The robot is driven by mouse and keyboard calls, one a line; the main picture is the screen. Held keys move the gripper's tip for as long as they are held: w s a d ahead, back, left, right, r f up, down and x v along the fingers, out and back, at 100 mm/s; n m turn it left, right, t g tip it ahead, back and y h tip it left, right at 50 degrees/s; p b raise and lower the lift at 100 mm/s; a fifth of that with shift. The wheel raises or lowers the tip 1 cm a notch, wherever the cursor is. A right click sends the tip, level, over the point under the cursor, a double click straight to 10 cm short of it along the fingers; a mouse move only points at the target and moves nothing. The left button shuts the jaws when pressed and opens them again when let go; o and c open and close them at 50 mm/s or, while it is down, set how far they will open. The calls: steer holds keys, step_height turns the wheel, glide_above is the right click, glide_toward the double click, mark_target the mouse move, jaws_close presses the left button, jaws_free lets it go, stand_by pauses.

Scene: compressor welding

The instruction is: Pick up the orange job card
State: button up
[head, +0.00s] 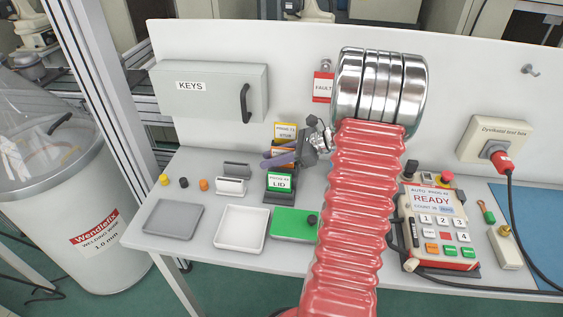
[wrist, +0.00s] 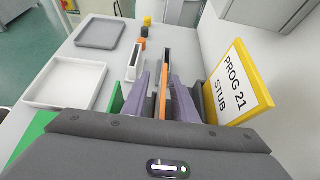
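The orange job card (wrist: 163,92) shows edge-on in the wrist view, upright between the two purple fingers of my gripper (wrist: 160,90). The fingers look open, one on each side of the card, with a narrow gap. In the head view my gripper (head: 277,157) reaches in from the right at the card rack, and the orange card (head: 289,143) is mostly hidden behind the fingers. A yellow-framed card, PROG 21 STUB (wrist: 238,85), stands to its right in the wrist view. A green LID card (head: 280,181) stands at the rack's front in the head view.
A grey tray (head: 173,216), a white tray (head: 240,230) and a green plate (head: 293,225) lie on the bench. Small grey and white blocks (head: 231,187) stand left of the rack. A KEYS box (head: 209,92) hangs behind. A control pendant (head: 437,228) lies right of my arm.

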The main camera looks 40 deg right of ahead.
jaws_close()
stand_by(0.5)
step_height(320, 180, up, 10)
steer(key=shift+r, duration=0.1)
stand_by(0.5)
stand_by(0.4)
